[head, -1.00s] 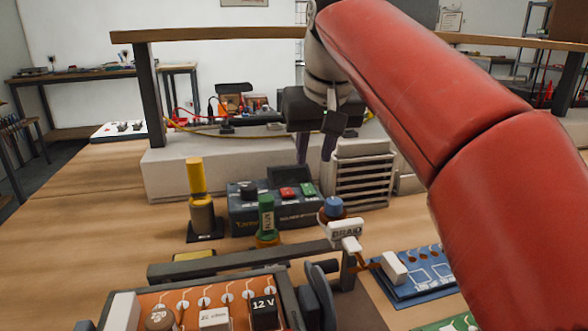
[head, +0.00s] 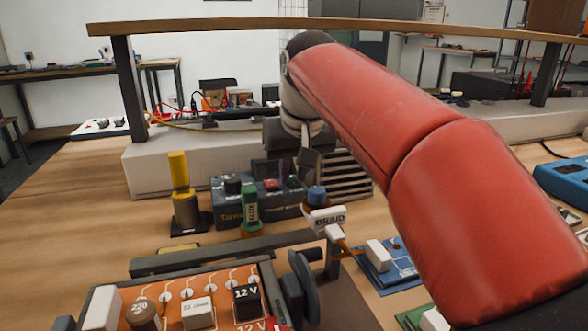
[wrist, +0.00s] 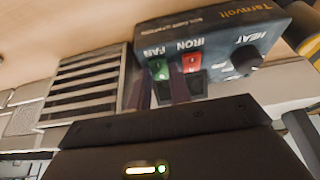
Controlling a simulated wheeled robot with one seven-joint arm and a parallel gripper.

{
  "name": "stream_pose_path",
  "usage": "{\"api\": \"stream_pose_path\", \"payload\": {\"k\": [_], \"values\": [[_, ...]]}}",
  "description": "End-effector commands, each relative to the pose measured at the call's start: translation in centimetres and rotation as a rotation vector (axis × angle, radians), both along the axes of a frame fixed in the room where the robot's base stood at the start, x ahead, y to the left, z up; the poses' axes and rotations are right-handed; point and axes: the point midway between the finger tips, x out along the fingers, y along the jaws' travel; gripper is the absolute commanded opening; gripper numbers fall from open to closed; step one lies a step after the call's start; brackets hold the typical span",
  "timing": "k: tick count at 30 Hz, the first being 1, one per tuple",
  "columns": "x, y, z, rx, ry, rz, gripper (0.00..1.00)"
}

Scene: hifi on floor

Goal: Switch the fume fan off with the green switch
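A dark blue station box (head: 228,214) stands on the bench; in the wrist view it shows upside down (wrist: 215,28). It carries a green switch marked FAN (wrist: 158,69), a red switch marked IRON (wrist: 190,63) and a black HEAT knob (wrist: 241,61). In the head view the green switch (head: 293,182) is right of the red one (head: 270,184). A louvred unit (head: 345,176), likely the fume fan, stands beside the box. My gripper (wrist: 162,91) is open and empty, its fingertips close to the green switch. I cannot tell whether they touch it.
A green tube (head: 250,208), a yellow-topped holder (head: 182,195) and a braid spool (head: 318,197) stand close around the box. An orange circuit board (head: 165,300) lies in front. A shelf (head: 210,26) spans the bench behind.

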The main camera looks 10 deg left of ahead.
Motion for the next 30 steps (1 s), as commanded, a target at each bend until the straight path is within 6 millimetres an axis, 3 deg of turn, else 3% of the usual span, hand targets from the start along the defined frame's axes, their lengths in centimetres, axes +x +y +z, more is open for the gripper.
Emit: {"api": "stream_pose_path", "payload": {"k": [22,23,24,30], "values": [[0.38,0.21,0.19,-0.067,0.109,-0.001,0.00],[0.38,0.21,0.19,-0.067,0.109,-0.001,0.24],[0.38,0.21,0.19,-0.067,0.109,-0.001,0.29],[0.36,0.21,0.16,-0.067,0.110,-0.001,0.29]]}}
